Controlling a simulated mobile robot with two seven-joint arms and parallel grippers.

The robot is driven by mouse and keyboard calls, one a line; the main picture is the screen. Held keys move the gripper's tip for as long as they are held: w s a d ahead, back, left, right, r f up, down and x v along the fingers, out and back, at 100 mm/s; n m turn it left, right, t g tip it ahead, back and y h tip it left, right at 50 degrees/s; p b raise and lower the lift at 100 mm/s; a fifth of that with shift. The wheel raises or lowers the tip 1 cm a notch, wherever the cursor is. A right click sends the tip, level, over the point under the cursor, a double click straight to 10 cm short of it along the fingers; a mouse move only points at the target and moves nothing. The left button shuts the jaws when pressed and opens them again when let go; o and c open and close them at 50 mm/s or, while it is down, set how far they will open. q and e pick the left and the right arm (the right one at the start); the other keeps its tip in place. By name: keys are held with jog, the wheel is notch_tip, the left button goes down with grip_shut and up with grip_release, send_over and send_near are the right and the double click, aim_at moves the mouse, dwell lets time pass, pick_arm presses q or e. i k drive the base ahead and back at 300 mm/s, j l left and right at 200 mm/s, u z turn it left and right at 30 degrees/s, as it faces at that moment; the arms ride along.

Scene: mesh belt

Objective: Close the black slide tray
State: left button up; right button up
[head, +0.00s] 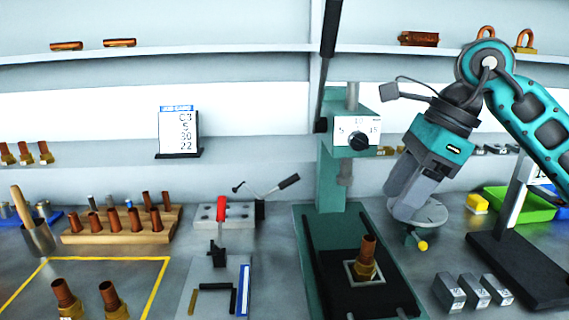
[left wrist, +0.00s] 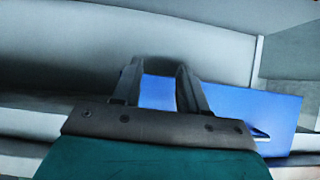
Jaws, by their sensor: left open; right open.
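The black slide tray (head: 399,293) lies on the green base of the press, low in the head view, and reaches toward me. It carries a copper-and-brass fitting (head: 367,258) standing upright in a light square nest. The tray's front end is at the bottom edge of the picture. My right gripper (head: 402,212) points down, to the right of the press and behind the tray, apart from it; its fingers are seen edge-on. My left gripper (left wrist: 158,75) shows only in the left wrist view, open with nothing between its fingers, before a blue surface.
The green press column (head: 333,185) with a dial box (head: 357,133) rises behind the tray. A round grey plate (head: 425,211), several grey blocks (head: 473,290) and a black stand (head: 515,268) are to the right. A toggle clamp fixture (head: 222,215) and a wooden rack (head: 120,230) stand left.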

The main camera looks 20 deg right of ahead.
aim_at(388, 294)
jog(key=k, duration=1)
